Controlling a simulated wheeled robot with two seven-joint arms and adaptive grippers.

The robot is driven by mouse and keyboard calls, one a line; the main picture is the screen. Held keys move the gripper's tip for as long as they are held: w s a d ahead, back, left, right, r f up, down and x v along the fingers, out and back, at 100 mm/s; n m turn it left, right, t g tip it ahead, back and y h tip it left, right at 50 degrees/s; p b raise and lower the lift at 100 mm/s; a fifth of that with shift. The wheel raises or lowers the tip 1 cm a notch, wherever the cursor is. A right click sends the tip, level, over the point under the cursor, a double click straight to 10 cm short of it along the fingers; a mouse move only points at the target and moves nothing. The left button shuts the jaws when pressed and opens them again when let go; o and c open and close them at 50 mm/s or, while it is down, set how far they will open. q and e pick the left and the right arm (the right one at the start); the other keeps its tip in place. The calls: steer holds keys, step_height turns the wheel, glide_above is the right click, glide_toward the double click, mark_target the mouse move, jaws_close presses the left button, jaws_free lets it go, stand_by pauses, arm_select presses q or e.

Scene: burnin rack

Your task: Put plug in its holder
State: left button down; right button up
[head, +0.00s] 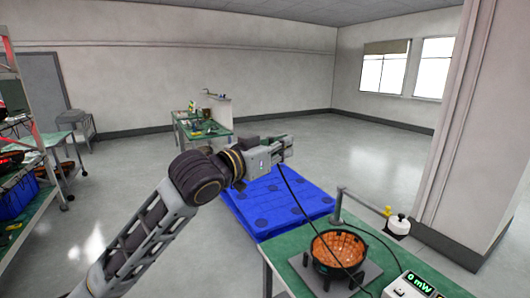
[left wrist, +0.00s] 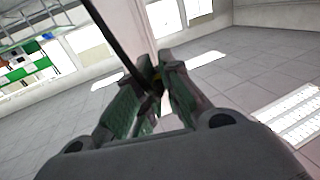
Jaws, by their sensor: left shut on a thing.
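My left gripper (head: 284,150) is raised in mid-air, above and left of the near green bench. It is shut on the plug (left wrist: 157,82), a small dark piece between the fingertips in the left wrist view. The fingers mostly hide the plug in the head view. A black cable (head: 299,204) hangs from the gripper toward the bench; it also crosses the left wrist view (left wrist: 115,42). I cannot tell for sure which part is the holder; a grey post with a horizontal arm (head: 338,206) stands on the bench. My right gripper is not in view.
An orange-lined black bowl (head: 318,266) sits on a grey plate on the near bench (head: 284,268). A white-topped item (head: 399,223) and a meter reading mW (head: 411,287) are to its right. A blue pallet (head: 262,213) lies behind. Shelving (head: 40,150) stands left.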

arm_select(q)
steer(key=w+a+f+n+t+y, duration=0.2)
steer(key=a+y, duration=0.1)
steer(key=a, duration=0.3)
steer(key=w+a+f+n+t+y, duration=0.2)
steer(key=a+n+y, duration=0.1)
steer(key=a, duration=0.3)
steer(key=w+a+f+n+t+y, duration=0.15)
steer(key=a+f+y, duration=0.25)
steer(key=a+f, duration=0.8)
steer(key=s+f+y, duration=0.1)
steer(key=s+f, duration=0.3)
steer(key=f, duration=0.6)
steer(key=s+a+f+n+y, duration=0.1)
steer(key=s+f, duration=0.4)
steer(key=f, duration=0.6)
steer(key=s+f+n, duration=0.1)
steer(key=s+f, duration=0.4)
steer(key=f, duration=0.6)
steer(key=shift+a+y, duration=0.4)
steer(key=shift+w+n, duration=0.1)
steer(key=shift+n, duration=0.15)
